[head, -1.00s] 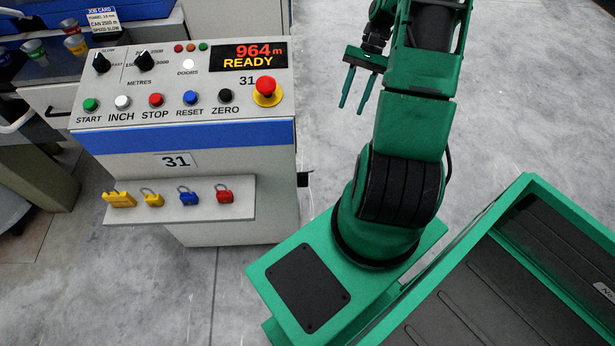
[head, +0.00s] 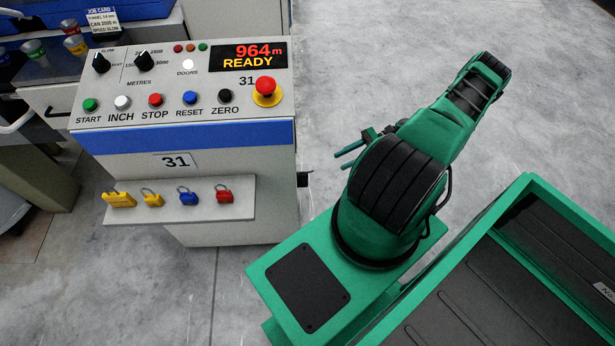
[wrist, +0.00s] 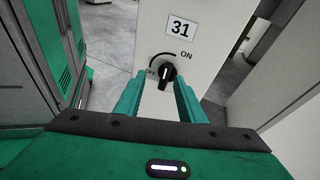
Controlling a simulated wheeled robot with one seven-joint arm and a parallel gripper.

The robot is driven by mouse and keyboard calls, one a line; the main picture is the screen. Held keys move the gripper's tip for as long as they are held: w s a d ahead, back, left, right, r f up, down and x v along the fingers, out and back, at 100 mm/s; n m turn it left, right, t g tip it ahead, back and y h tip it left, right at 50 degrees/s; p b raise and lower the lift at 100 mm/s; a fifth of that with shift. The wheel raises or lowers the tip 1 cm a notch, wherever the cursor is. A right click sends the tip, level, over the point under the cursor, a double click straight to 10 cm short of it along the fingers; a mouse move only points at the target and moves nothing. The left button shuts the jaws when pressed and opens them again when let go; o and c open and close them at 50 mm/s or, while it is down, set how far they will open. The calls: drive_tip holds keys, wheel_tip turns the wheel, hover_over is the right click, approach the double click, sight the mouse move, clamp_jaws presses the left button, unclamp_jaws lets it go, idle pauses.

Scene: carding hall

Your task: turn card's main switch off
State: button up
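The main switch (wrist: 167,74) is a black rotary knob on a pale panel under a "31" plate in the wrist view. ON is printed at its upper right and a partly hidden OFF at its left. Its white line points roughly upward; I cannot tell its exact setting.
The control panel's display (head: 248,57) reads 964 m READY. A red emergency button (head: 265,86) sits below it. Several padlocks (head: 187,196) are on the front shelf (head: 240,207). Green cabinets (wrist: 40,60) stand at left in the wrist view. Grey floor is open behind my arm.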

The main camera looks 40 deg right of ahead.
wheel_tip(320, 180, down, 6)
drive_tip(key=a+m+t, duration=0.3)
drive_tip(key=t, duration=0.1)
drive_tip(key=m+t, duration=0.1)
drive_tip(key=t, duration=0.1)
approach(302, 180)
drive_tip(key=w+x, duration=0.1)
drive_tip(key=x, duration=0.6)
drive_tip(key=shift+d+r+y, duration=0.35)
drive_tip(key=shift+y, duration=0.05)
drive_tip(key=shift+w, duration=0.15)
drive_tip(key=shift+c, duration=0.6)
